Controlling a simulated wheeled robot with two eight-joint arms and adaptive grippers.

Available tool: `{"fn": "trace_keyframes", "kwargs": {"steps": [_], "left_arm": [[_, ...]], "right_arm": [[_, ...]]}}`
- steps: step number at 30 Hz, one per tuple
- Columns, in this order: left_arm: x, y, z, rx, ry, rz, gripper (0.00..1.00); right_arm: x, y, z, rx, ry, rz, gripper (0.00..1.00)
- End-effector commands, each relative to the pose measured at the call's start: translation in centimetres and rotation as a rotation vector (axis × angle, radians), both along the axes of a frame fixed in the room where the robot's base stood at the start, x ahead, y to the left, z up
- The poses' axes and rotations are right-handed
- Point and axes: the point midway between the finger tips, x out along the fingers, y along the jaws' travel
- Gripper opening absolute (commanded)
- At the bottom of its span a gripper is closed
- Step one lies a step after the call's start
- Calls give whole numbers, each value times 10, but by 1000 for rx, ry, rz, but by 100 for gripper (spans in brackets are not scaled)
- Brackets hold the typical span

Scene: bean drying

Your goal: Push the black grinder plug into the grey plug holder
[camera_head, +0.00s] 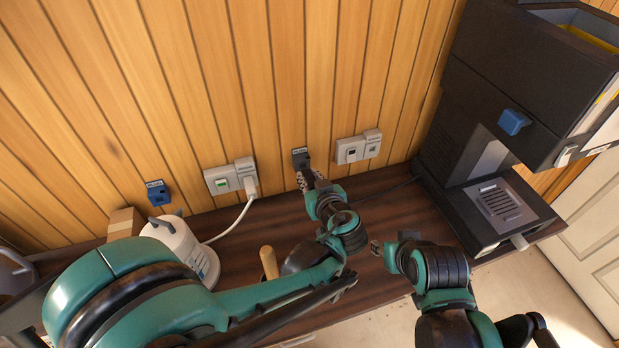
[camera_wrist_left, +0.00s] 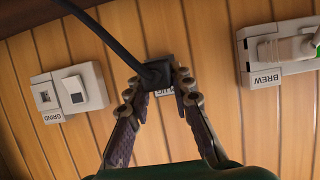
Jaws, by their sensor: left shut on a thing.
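The grey plug holder (camera_head: 300,155) is fixed to the wooden wall, between two white sockets. My left gripper (camera_head: 310,178) is right at it, just below its front. In the left wrist view, my left gripper (camera_wrist_left: 160,84) is shut on the black grinder plug (camera_wrist_left: 155,72), one finger on each side. The black cord runs from the plug to the top left. A small label shows just behind the plug; the holder is mostly hidden there, so I cannot tell how deep the plug sits. My right gripper (camera_head: 379,248) shows small at the right arm's end, its opening unclear.
The GRIND socket (camera_head: 358,147) is right of the holder. The BREW socket (camera_head: 230,177), with a white plug in it, is left.

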Motion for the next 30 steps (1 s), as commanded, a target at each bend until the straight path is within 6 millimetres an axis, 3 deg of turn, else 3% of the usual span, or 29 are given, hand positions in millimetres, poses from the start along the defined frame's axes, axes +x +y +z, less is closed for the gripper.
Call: {"fn": "trace_keyframes", "kwargs": {"steps": [30], "left_arm": [[19,6,0,0,0,1,0]], "right_arm": [[0,0,-3,0,0,0,40]]}}
